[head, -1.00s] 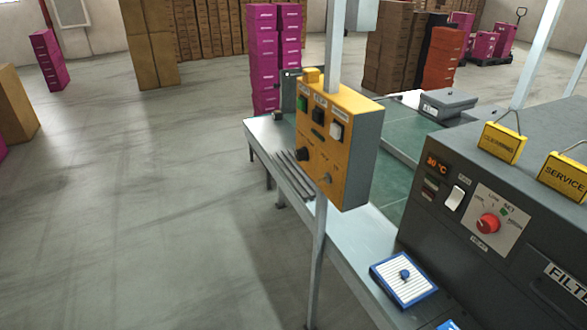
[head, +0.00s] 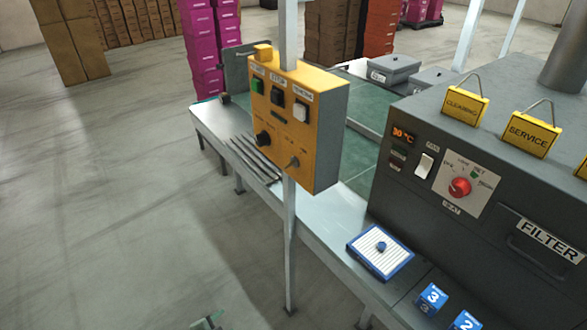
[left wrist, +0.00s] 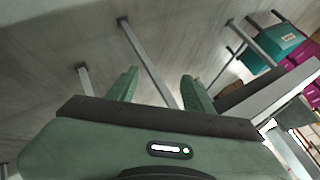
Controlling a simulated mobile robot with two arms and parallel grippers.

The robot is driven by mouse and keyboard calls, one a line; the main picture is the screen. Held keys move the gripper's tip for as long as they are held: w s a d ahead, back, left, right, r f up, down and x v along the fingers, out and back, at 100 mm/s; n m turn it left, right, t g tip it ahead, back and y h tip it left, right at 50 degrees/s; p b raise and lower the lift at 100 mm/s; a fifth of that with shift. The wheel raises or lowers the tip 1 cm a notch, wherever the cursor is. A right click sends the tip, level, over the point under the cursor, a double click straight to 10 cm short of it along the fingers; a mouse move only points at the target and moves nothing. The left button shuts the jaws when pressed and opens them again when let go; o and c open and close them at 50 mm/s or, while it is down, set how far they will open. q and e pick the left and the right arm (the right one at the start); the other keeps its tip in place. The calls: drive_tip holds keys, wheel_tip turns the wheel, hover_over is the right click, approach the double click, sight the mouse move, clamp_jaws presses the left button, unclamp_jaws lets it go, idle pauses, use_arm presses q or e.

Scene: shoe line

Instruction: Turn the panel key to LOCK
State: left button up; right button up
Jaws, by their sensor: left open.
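The yellow control panel (head: 313,125) is mounted on a grey post. On its front are a green button, a black button, a white switch and a black knob (head: 263,139). A small silver key switch (head: 293,162) sits at its lower right; its labels are too small to read, so I cannot tell its position. A green tip of my left gripper (head: 209,321) shows at the bottom edge, well below the panel. In the left wrist view my left gripper (left wrist: 161,88) is open and empty, with floor and metal legs beyond its fingers. My right gripper is not in view.
The metal conveyor table (head: 330,215) runs behind the panel post (head: 290,235). A dark machine (head: 480,170) with a red knob stands at right. A blue-and-white pad (head: 365,245) and blue number cards (head: 432,299) lie on the table. The floor at left is clear.

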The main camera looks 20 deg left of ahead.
use_arm(q)
drive_tip(key=w+r+m+t+h, duration=0.1)
drive_tip(key=w+r+m+t, duration=0.2)
drive_tip(key=w+r, duration=0.6)
drive_tip(key=m+t+h, duration=0.2)
drive_tip(key=m+h, duration=0.8)
drive_tip(key=m, duration=0.9)
approach(284, 167)
drive_tip(key=x, duration=0.2)
drive_tip(key=p+x, duration=0.1)
drive_tip(key=x, duration=0.6)
drive_tip(key=shift+w+d+r, duration=0.1)
drive_tip(key=shift+d, duration=0.05)
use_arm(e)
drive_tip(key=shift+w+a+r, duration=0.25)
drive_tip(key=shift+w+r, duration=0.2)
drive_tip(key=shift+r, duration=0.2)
use_arm(q)
clamp_jaws()
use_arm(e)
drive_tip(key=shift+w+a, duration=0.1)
